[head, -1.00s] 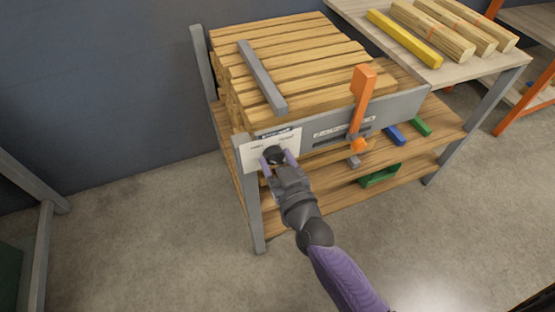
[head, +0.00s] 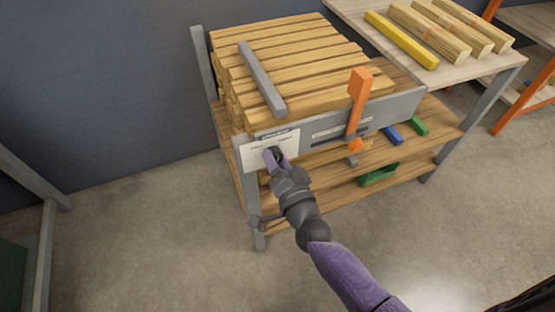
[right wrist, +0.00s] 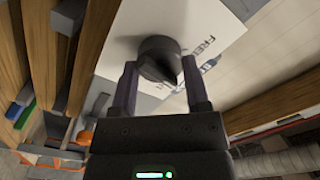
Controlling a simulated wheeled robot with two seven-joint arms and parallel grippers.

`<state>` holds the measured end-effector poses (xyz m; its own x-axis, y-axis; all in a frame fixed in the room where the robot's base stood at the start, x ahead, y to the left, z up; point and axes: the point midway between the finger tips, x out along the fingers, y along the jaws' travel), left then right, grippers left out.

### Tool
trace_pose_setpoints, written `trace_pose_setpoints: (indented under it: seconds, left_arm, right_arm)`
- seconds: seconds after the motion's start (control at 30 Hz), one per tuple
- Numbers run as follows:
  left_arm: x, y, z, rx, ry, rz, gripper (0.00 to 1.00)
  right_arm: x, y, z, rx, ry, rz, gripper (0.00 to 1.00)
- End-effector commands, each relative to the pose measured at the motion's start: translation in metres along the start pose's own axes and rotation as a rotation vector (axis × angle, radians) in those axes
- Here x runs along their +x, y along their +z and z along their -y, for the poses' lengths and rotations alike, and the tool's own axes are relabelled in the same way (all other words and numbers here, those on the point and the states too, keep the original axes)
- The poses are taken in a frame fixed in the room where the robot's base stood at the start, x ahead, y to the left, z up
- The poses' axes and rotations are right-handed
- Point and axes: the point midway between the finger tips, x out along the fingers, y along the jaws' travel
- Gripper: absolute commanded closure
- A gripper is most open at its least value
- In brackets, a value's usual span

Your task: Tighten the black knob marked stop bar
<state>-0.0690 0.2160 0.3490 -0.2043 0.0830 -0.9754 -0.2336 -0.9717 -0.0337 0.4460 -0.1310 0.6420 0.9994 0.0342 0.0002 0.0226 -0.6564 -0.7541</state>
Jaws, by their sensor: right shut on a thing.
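The black knob (right wrist: 158,60) sits on a white label plate (right wrist: 210,25) at the left end of the grey front rail. In the head view the plate (head: 256,152) shows, and the knob (head: 275,154) is mostly covered by my gripper. My right gripper (head: 274,156) is at the knob. In the right wrist view its two purple fingers (right wrist: 160,82) stand on either side of the knob, shut on it. The label's words are only partly readable. My left gripper is not in view.
An orange lever (head: 359,100) stands on the rail (head: 392,108) to the right of the knob. Wooden slats (head: 300,55) are stacked behind it with a grey bar (head: 262,80) on top. Blue (head: 393,135) and green (head: 418,125) pieces lie on the shelf below. Open floor lies in front.

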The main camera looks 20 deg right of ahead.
Motion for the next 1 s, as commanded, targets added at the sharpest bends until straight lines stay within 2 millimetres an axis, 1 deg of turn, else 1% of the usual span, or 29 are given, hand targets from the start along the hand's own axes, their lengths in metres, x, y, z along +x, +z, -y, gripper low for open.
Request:
trace_pose_setpoints:
  seconds: [0.3,0.5,0.73,1.0]
  left_arm:
    - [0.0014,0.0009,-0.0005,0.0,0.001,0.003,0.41]
    - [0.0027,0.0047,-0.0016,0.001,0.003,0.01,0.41]
    - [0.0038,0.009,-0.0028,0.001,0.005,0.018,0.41]
    - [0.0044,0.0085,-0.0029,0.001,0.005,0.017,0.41]
  right_arm:
    - [-0.0001,0.0007,-0.0014,0.286,0.001,0.001,0.99]
    - [-0.0001,0.0009,-0.0018,0.433,0.001,0.001,0.99]
    - [-0.0002,0.001,-0.0021,0.548,0.001,0.001,0.99]
    - [-0.0002,0.001,-0.0023,0.61,0.002,0.001,0.99]
